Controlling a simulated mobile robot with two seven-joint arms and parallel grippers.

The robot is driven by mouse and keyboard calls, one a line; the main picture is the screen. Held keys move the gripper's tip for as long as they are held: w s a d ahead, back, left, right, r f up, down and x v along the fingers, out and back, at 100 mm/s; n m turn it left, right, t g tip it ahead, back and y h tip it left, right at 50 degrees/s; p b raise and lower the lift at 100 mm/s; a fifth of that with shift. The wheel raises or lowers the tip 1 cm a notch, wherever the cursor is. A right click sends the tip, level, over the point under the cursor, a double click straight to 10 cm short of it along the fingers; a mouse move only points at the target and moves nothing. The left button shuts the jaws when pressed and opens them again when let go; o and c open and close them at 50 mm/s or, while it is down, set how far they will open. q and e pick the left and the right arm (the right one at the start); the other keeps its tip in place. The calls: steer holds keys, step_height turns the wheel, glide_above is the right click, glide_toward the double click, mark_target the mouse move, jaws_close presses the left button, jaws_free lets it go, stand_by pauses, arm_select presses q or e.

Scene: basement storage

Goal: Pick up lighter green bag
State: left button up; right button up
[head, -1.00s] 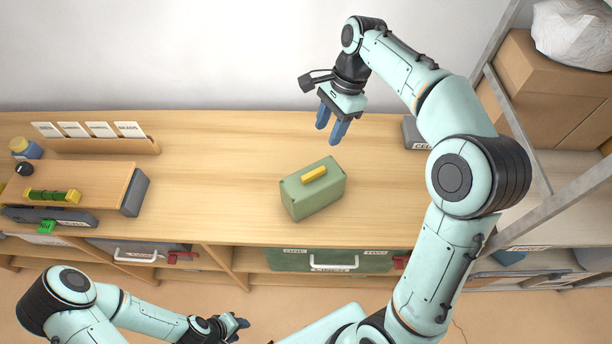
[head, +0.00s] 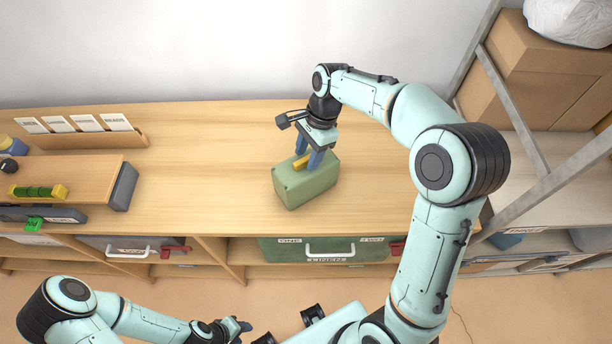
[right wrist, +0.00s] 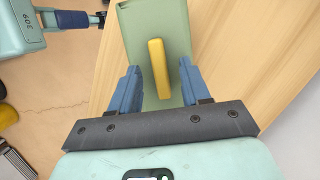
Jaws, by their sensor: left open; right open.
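The light green bag (head: 307,188) is a boxy case with a yellow handle (head: 302,161) on top. It stands on the wooden bench top. My right gripper (head: 308,161) is open right above it, with its blue fingers on either side of the handle. In the right wrist view the bag (right wrist: 178,22) lies beyond the open fingers, and the yellow handle (right wrist: 158,68) sits between them with gaps on both sides. Whether the fingers touch the bag's top is unclear. My left gripper (head: 241,327) is open and empty, low in front of the bench.
A darker green case (head: 285,252) with a white handle sits in the shelf below. The bench top (head: 210,180) is clear around the bag. A card holder (head: 95,140) and a level (head: 38,192) are at the left. A metal rack with boxes (head: 545,60) stands at the right.

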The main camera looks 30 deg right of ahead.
jaws_close()
steer(key=shift+r, duration=0.1)
stand_by(1.3)
